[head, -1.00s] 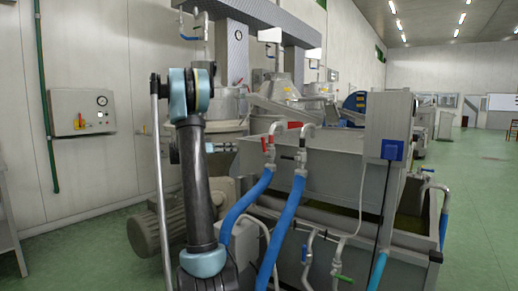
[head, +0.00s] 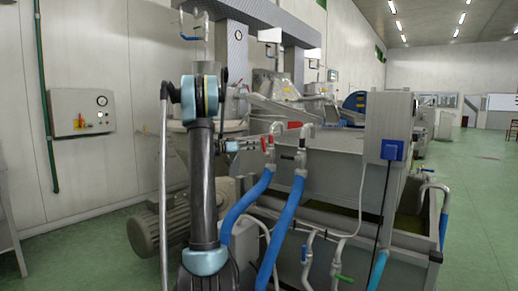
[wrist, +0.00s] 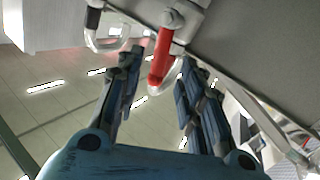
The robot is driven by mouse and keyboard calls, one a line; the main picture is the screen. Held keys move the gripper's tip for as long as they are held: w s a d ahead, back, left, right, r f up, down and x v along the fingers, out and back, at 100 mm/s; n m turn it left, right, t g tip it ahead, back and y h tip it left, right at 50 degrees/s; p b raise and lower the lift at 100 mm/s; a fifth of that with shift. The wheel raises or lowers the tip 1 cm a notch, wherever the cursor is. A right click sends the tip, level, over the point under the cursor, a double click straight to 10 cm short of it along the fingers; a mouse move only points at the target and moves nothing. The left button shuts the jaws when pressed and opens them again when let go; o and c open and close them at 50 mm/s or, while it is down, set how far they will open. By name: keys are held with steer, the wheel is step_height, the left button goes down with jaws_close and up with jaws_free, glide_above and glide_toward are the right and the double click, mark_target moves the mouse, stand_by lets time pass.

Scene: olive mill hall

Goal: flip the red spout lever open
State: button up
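The red spout lever (head: 264,143) is on the left of two grey bent spouts at the end of the steel trough. In the wrist view the red lever (wrist: 163,66) runs from its pale valve body down into the gap between my fingertips. My gripper (head: 256,143) comes at it from the left in the head view, its tips close beside it. In the wrist view my gripper (wrist: 160,65) has its two dark fingers apart, one on each side of the lever. I cannot tell whether either finger touches it.
The second spout (head: 302,150), with a black lever, stands close to the right. Blue hoses (head: 287,220) hang from both spouts. Another red piece (head: 294,125) shows behind them. A grey motor (head: 155,228) stands low at left; a blue socket box (head: 393,150) sits on the post at right.

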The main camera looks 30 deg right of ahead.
mark_target(264, 147)
steer(key=shift+s+d, duration=0.15)
steer(key=shift+d, duration=1.2)
steer(key=shift+s+d, duration=0.15)
steer(key=shift+d, duration=1.15)
jaws_close()
